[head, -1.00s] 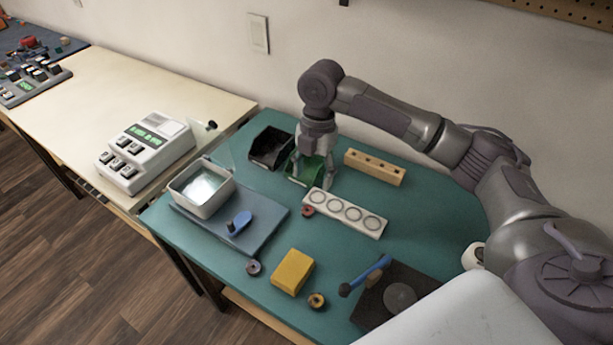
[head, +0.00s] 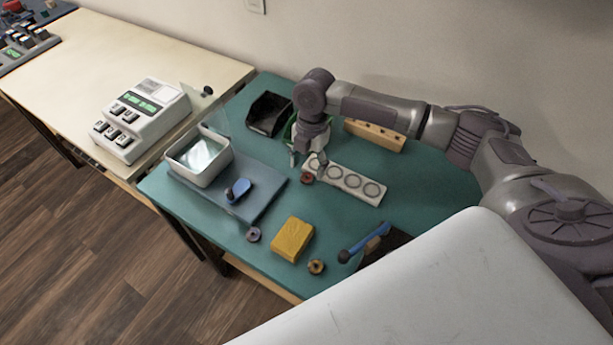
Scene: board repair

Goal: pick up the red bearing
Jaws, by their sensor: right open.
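The red bearing (head: 307,178) is a small dark red ring. It sits on the teal table at the left front edge of the white tray with round recesses (head: 349,183); I cannot tell if they touch. My right gripper (head: 307,172) points down, open, with its fingers just above and around the bearing's place. One finger is left of the bearing and one is to its right, over the tray's left end. It does not hold the bearing. My left gripper is not in view.
Behind the gripper are a black bin (head: 267,113), a green bin (head: 290,127) and a wooden block with holes (head: 375,135). In front lie a yellow block (head: 292,239), a brass ring (head: 316,267) and a grey ring (head: 253,234). A white container (head: 200,157) stands left on a blue-grey mat (head: 262,197).

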